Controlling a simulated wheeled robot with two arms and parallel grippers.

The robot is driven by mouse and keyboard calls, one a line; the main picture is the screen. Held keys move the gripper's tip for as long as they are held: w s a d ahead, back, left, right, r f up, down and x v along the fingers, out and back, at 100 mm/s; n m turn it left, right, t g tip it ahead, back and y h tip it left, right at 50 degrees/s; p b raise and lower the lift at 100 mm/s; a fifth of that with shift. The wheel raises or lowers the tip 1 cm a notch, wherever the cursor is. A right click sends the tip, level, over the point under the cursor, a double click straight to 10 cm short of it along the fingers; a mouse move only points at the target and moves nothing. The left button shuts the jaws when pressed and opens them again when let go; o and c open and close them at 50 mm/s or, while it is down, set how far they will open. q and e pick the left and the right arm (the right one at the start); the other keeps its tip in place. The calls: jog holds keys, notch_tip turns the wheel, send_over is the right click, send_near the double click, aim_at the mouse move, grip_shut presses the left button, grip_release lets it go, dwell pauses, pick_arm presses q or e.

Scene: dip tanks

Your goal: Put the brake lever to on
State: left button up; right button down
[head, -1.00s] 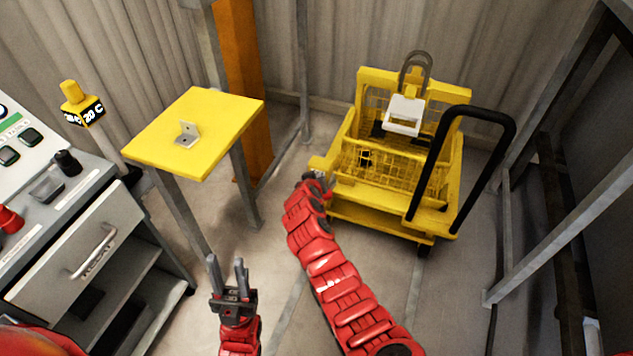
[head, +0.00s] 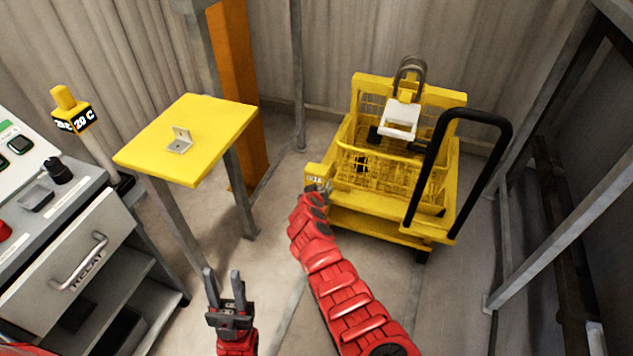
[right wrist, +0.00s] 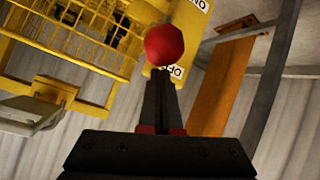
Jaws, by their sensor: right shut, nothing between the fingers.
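The brake lever's red ball knob (right wrist: 164,44) shows in the right wrist view, in front of a yellow plate (right wrist: 185,30). The plate has an ON label (right wrist: 203,4) at the top and an OFF label (right wrist: 176,72) lower down, nearer the knob. The lever's shaft is hidden. My right gripper (right wrist: 161,85) is shut and empty, its tips at the knob; whether they touch it I cannot tell. In the head view my right gripper (head: 325,187) is at the near left corner of the yellow trolley (head: 385,229). My left gripper (head: 222,272) is open and empty, low in the picture.
A black push handle (head: 495,118) rises at the trolley's right. A yellow table (head: 205,125) with a small metal bracket (head: 180,140) stands left, beside an orange post (head: 232,90). A grey cabinet (head: 70,265) is at far left. Metal framing (head: 560,235) stands right.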

jog(key=shift+s+f, duration=0.15)
jog(key=shift+s, duration=0.15)
jog(key=shift+d+f, duration=0.1)
